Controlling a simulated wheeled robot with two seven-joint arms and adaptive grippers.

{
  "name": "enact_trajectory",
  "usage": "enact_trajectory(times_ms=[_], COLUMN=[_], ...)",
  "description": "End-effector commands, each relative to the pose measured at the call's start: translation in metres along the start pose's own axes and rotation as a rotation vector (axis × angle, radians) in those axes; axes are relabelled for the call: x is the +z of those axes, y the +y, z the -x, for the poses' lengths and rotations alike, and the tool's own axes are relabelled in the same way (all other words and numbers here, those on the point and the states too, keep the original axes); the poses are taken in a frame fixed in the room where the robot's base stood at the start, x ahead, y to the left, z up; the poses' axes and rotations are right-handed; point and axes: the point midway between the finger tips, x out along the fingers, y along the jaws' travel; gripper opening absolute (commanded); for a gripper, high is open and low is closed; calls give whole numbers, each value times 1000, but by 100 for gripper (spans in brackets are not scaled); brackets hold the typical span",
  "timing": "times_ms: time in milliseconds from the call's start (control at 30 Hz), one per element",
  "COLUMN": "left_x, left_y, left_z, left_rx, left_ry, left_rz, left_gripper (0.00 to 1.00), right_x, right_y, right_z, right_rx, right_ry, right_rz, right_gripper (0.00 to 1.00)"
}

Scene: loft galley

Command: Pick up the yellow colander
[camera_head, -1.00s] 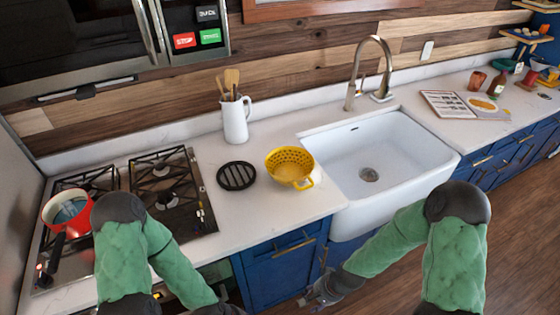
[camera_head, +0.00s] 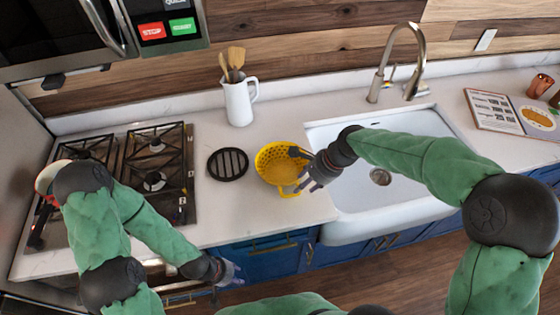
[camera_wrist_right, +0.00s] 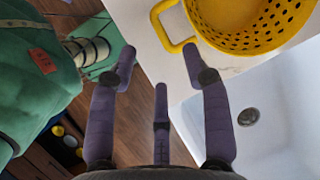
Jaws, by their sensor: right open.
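The yellow colander (camera_head: 276,172) sits upright on the white counter, left of the sink. Its perforated bowl and a loop handle at the front show. My right gripper (camera_head: 306,170) is at the colander's right side, partly overlapping its rim in the head view. In the right wrist view the open gripper (camera_wrist_right: 157,62) has its fingers spread with nothing between them. The colander (camera_wrist_right: 238,42) is at the top right there, its loop handle near one fingertip. My left gripper (camera_head: 230,272) hangs low at the counter's front edge, too small to tell if it is open.
A black round trivet (camera_head: 228,164) lies left of the colander. The white sink (camera_head: 400,192) with a tall faucet (camera_head: 420,60) is on the right. A white pitcher with utensils (camera_head: 238,102) stands behind. A stove (camera_head: 180,190) is at left, with a red pot (camera_head: 44,178) partly hidden.

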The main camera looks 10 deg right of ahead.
Motion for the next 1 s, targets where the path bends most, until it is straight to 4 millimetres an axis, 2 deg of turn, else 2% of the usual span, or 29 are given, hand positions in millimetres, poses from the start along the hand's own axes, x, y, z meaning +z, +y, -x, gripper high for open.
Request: enact_trajectory(times_ms=[67,133,400,667,1000], left_x=[0,0,0,0,0], left_y=[0,0,-2,-3,-6], left_z=[1,0,-6,-8,-15], left_rx=[0,0,0,0,0], left_ry=[0,0,0,0,0], left_rz=[0,1,1,0,0], left_gripper=[40,40,40,40,40], right_x=[2,2,2,2,2], right_y=[0,0,0,1,6], right_z=[4,0,-39,-56,-98], right_rx=[0,1,2,-1,-1], right_ry=[-3,-4,-4,-3,-2], right_rz=[-14,-21,-21,-20,-19], right_gripper=[49,49,49,49,49])
